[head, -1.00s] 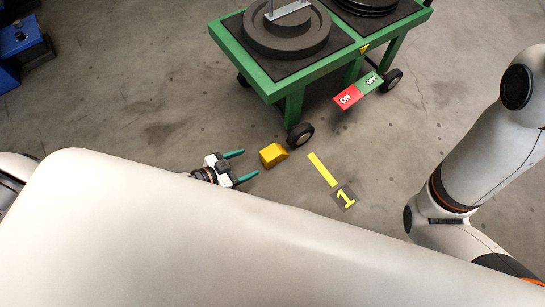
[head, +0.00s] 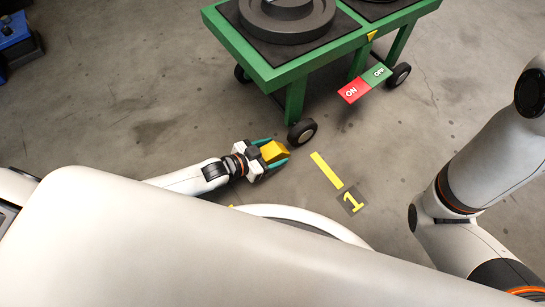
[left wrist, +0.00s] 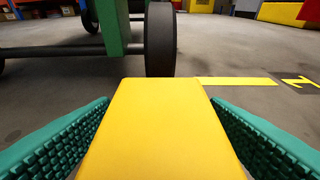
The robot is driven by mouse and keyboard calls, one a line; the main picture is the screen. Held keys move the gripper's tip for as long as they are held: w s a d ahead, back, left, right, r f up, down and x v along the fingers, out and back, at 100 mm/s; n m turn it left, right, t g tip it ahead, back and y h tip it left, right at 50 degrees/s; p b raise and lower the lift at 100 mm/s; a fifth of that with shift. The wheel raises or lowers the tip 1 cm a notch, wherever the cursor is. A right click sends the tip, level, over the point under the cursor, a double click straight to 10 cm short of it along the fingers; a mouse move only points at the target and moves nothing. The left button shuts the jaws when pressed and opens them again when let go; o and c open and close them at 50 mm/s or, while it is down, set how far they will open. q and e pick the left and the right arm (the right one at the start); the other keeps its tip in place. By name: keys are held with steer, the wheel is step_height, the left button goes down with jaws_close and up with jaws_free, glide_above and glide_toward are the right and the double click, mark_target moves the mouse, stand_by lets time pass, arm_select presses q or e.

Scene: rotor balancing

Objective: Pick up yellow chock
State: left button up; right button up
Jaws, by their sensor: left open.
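The yellow chock (head: 275,151) sits on the floor near the black front wheel of the green cart. My left gripper (head: 272,156) is open, with one teal finger on each side of the chock. In the left wrist view the chock (left wrist: 160,125) fills the middle between the two ribbed finger pads, and a narrow gap shows on each side. The chock's lower end is cut off by the picture edge. My right gripper is not in view; only part of my right arm shows at the right.
The green cart (head: 294,98) with a dark disc (head: 287,18) on top stands just beyond the chock. Its wheel (head: 302,132) is close to the chock. An ON/OFF sign (head: 364,84) hangs at its side. A yellow floor stripe (head: 326,170) and a "1" marker (head: 352,201) lie to the right on open floor.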

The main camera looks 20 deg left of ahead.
arm_select(q)
steer(key=shift+w+d, duration=0.1)
steer(key=c, duration=1.3)
steer(key=shift+r, duration=0.1)
